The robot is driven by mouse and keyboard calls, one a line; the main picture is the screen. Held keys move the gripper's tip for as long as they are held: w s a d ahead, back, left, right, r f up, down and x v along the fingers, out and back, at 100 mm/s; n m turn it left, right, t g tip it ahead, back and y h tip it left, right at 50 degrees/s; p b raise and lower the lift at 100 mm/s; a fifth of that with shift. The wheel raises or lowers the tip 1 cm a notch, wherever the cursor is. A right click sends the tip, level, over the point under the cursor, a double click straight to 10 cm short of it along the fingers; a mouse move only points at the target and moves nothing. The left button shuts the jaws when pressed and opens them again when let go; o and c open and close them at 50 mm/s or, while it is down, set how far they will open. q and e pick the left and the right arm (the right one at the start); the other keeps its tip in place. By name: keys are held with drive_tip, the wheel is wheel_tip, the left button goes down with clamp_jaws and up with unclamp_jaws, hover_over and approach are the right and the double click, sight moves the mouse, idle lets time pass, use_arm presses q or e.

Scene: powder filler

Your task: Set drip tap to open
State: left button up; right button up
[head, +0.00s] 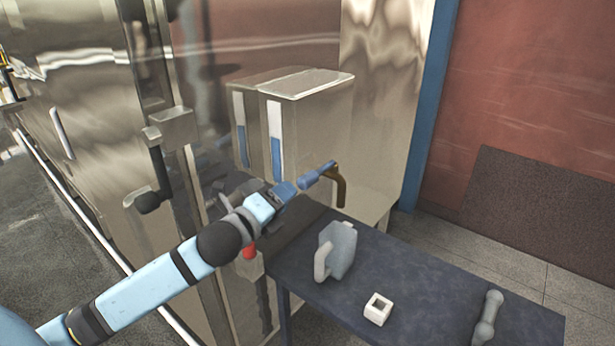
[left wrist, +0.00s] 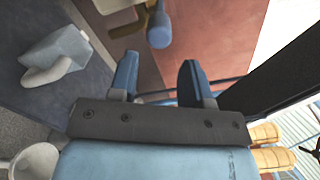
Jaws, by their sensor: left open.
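The drip tap has a brass spout (head: 341,190) that bends downward and a blue handle (head: 314,176) pointing left toward my gripper. It sticks out from the metal box on the machine. My left gripper (head: 290,190) is close to the handle's near end. In the left wrist view, the two dark blue fingers (left wrist: 158,78) stand apart with nothing between them. The blue handle (left wrist: 159,29) lies just beyond the fingertips, roughly in line with the gap. Part of the tap is cut off by that view's top edge. My right gripper is not in view.
A dark blue table (head: 425,285) stands below the tap. On it are a grey jug (head: 340,250), a white square ring (head: 378,309) and a grey dumbbell-shaped piece (head: 488,316). The metal box (head: 310,125) stands behind the tap. A black-knobbed lever (head: 150,200) is at left.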

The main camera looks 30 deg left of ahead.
sight(301, 186)
use_arm(q)
drive_tip(key=w, duration=0.2)
drive_tip(key=w+p, duration=0.1)
drive_tip(key=w, duration=0.4)
drive_tip(key=shift+w+d+p, duration=0.25)
drive_tip(key=shift+w+p, duration=0.05)
drive_tip(key=shift+w+f, duration=0.1)
drive_tip(key=shift+w, duration=0.45)
clamp_jaws()
